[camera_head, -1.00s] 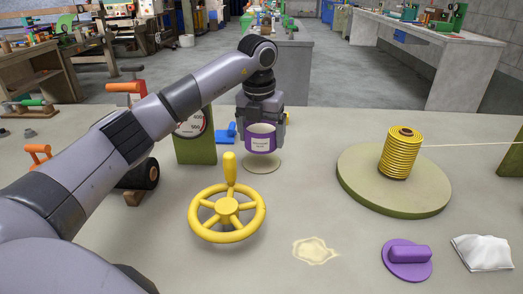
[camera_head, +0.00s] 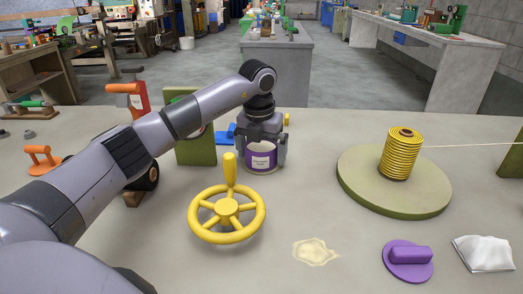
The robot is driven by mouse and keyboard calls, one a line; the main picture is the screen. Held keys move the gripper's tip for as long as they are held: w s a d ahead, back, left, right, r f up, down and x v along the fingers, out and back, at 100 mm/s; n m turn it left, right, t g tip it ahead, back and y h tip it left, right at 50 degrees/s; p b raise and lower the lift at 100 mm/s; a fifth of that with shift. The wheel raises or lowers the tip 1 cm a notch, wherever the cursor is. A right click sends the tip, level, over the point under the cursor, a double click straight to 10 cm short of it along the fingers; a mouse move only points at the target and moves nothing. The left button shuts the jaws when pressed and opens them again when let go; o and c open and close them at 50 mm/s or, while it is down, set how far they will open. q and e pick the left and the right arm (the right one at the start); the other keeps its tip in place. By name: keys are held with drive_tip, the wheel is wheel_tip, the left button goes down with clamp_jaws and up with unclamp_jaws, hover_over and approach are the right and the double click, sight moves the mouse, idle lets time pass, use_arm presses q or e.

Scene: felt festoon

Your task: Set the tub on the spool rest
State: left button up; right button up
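The tub (camera_head: 262,158) is purple with a white label and stands upright in the middle, beyond the yellow handwheel. My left gripper (camera_head: 262,151) comes down over it from above, with a finger on each side, and appears shut on it. The tub's base is at or very near a small pale disc on the bench, which it now almost wholly covers; I cannot tell if they touch. A wide round green-edged disc (camera_head: 360,190) at the right bears a yellow cord spool (camera_head: 401,154). My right gripper is not in view.
A yellow handwheel (camera_head: 227,212) with an upright knob stands in front of the tub. A green post (camera_head: 195,150) stands left of it, partly behind my arm. A purple handled lid (camera_head: 408,259), a white bag (camera_head: 483,253) and a pale spill (camera_head: 315,251) lie in front.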

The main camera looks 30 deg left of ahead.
sight(260, 151)
use_arm(q)
wheel_tip(260, 151, up, 12)
drive_tip(key=s+p, duration=0.1)
drive_tip(key=shift+s+d+r, duration=0.15)
drive_tip(key=shift+s+d, duration=0.05)
idle(0.7)
